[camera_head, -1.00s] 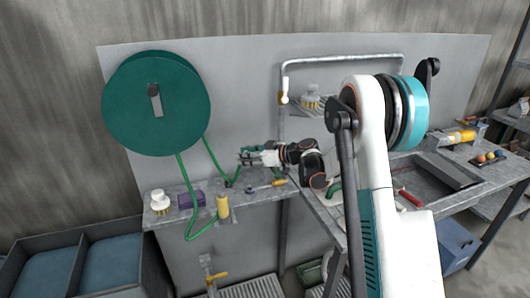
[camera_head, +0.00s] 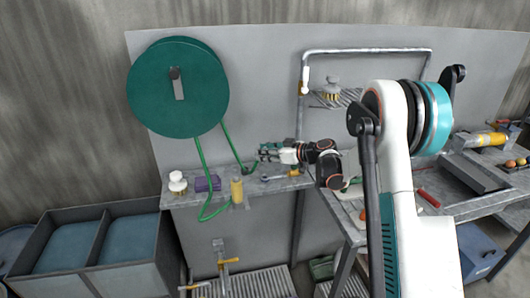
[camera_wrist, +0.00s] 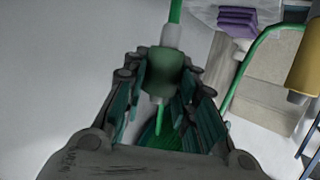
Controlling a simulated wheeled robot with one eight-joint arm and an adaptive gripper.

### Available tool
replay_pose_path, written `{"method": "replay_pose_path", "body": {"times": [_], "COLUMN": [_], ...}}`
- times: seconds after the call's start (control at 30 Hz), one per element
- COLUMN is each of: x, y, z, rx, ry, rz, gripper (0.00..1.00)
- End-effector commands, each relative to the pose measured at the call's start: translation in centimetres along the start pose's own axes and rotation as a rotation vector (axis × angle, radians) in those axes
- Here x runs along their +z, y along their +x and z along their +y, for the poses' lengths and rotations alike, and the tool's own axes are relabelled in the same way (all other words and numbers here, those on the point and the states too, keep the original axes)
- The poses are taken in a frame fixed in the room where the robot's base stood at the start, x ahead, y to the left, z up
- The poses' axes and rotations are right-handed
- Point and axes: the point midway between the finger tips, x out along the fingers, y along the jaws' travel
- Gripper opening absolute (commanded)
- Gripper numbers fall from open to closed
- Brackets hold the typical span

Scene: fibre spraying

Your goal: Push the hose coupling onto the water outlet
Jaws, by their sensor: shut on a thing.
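My gripper (camera_head: 264,153) is above the wall shelf, right of the hose reel, and points left in the head view. In the wrist view its fingers (camera_wrist: 163,85) are shut around a dark green coupling (camera_wrist: 165,72). A pale sleeve and a green hose (camera_wrist: 175,12) run up from it. A thin green tip points down between the fingers. In the head view the coupling is too small to tell from the fingers. Below the shelf, brass taps stick out from a pipe (camera_head: 223,263), apart from the gripper; which one is the water outlet I cannot tell.
The green hose reel (camera_head: 178,110) hangs on the wall panel, its hose looping below the shelf (camera_head: 275,186). Bins (camera_head: 100,212) are lower left; a workbench (camera_head: 440,193) is right.

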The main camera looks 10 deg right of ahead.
Motion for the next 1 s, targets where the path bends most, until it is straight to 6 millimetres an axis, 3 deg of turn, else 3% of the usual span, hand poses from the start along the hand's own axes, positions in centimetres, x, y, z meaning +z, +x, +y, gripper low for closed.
{"method": "replay_pose_path", "body": {"times": [0.5,1.0], "x": [4.2,4.5], "y": [1.3,1.4], "z": [0.0,0.0], "rx": [0.000,0.000], "ry": [0.000,0.000], "rz": [0.000,0.000], "gripper": [0.01,0.01]}}
